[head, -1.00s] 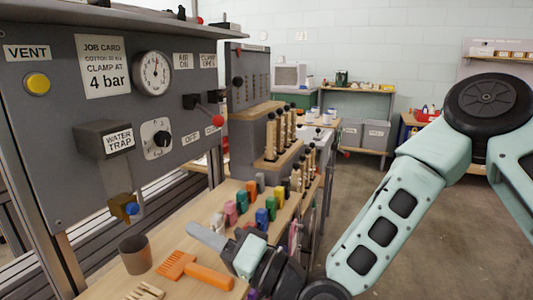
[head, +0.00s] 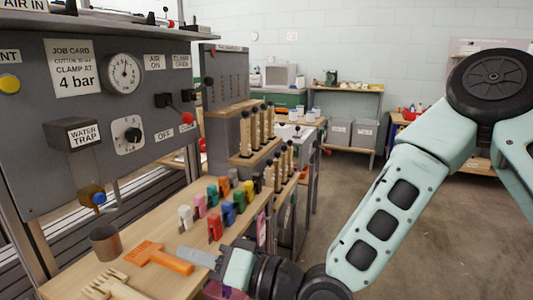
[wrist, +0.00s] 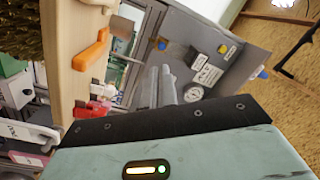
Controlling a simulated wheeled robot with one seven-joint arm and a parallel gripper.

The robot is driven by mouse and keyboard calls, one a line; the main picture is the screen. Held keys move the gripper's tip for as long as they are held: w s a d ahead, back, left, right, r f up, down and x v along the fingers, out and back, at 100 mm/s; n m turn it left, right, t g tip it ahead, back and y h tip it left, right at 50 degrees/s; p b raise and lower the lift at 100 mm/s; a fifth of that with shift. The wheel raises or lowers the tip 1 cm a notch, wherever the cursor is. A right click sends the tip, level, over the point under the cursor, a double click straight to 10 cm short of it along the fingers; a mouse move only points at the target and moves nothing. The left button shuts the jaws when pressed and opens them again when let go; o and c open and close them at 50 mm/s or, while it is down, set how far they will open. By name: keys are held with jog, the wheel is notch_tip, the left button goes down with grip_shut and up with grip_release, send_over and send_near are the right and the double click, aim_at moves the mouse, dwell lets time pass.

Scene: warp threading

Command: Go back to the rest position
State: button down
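My gripper (head: 200,258) is at the bottom centre of the head view, low over the front edge of the wooden bench (head: 185,240). Its grey fingers point left, near the handle of an orange comb-like tool (head: 160,257); whether they touch it I cannot tell. In the wrist view my gripper's two fingers (wrist: 159,86) lie close side by side with nothing seen between them. My pale green arm (head: 385,215) stands bent at the right of the head view.
A grey panel (head: 35,125) with a gauge (head: 123,73) and levers stands at left. The bench holds a brown cup (head: 104,242), coloured clips (head: 239,200) and wooden-handled tools in a rack (head: 253,158). Floor (head: 440,245) at right is clear.

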jog(key=s+d+f+n+g+h, duration=0.3)
jog(key=s+d+f+n+h, duration=0.1)
jog(key=d+f+h, duration=0.5)
jog(key=s+d+r+g+h, duration=0.1)
jog(key=s+d+r+h, duration=0.3)
jog(key=d, duration=0.4)
jog(key=s+d+r+g+h, duration=0.2)
jog(key=s+d+h, duration=0.2)
jog(key=s+d, duration=0.3)
notch_tip(320, 180, up, 17)
jog(key=d+p, duration=0.1)
jog(key=p, duration=1.6)
jog(key=shift+w+d, duration=0.25)
jog(key=shift+w, duration=0.2)
